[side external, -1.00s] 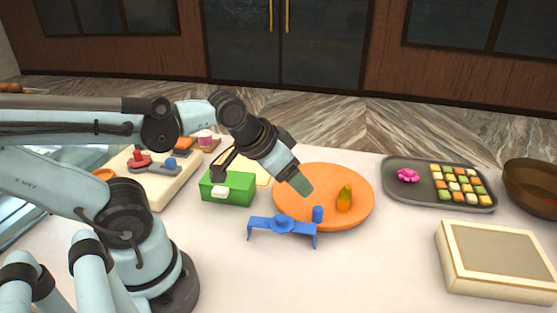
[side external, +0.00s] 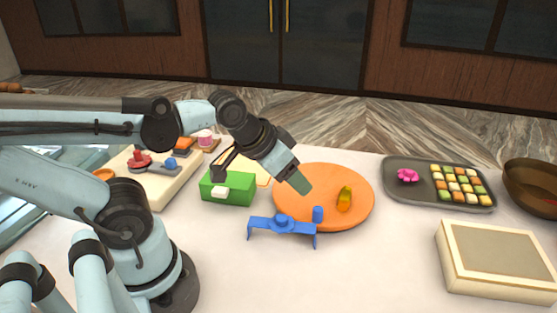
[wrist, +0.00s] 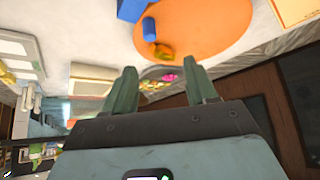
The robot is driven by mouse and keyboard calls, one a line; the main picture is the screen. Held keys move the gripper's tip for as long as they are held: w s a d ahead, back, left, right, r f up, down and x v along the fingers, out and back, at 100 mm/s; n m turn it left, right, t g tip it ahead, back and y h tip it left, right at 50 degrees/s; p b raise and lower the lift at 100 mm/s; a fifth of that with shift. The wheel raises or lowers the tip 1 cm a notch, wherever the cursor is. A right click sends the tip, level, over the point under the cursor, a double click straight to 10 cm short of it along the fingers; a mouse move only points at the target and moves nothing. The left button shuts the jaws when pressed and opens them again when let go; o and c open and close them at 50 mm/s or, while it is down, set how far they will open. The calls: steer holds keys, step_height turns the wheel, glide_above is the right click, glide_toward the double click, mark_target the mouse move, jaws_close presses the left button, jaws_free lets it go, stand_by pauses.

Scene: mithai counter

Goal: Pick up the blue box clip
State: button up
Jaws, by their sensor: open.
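The blue box clip (side external: 282,227), a flat bar with bent-down ends and a round raised middle, stands on the counter at the front left edge of the orange disc (side external: 358,217). In the wrist view a blue piece, apparently the clip (wrist: 131,9), is cut off by the top edge. My gripper (side external: 302,187) is above the disc's left part, behind and above the clip, pointing down to the right. In the wrist view its two fingers (wrist: 161,72) are apart with nothing between them.
A yellow-orange piece (side external: 344,199) is on the disc. A green box (side external: 238,190) stands to the left. A grey tray (side external: 425,195) and cream box (side external: 498,258) lie right. The front counter is clear.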

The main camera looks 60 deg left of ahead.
mark_target(280, 217)
steer(key=shift+a, duration=0.1)
steer(key=s+a+m+g+h, duration=0.4)
steer(key=m+g, duration=0.1)
steer(key=m, duration=0.5)
steer(key=shift+t, duration=0.3)
steer(key=shift+x, duration=3.05)
steer(key=shift+s+x, duration=0.15)
steer(key=shift+x, duration=0.7)
steer(key=shift+s+x, duration=0.15)
steer(key=shift+x, duration=1.95)
steer(key=shift+c, duration=0.3)
steer(key=c, duration=0.9)
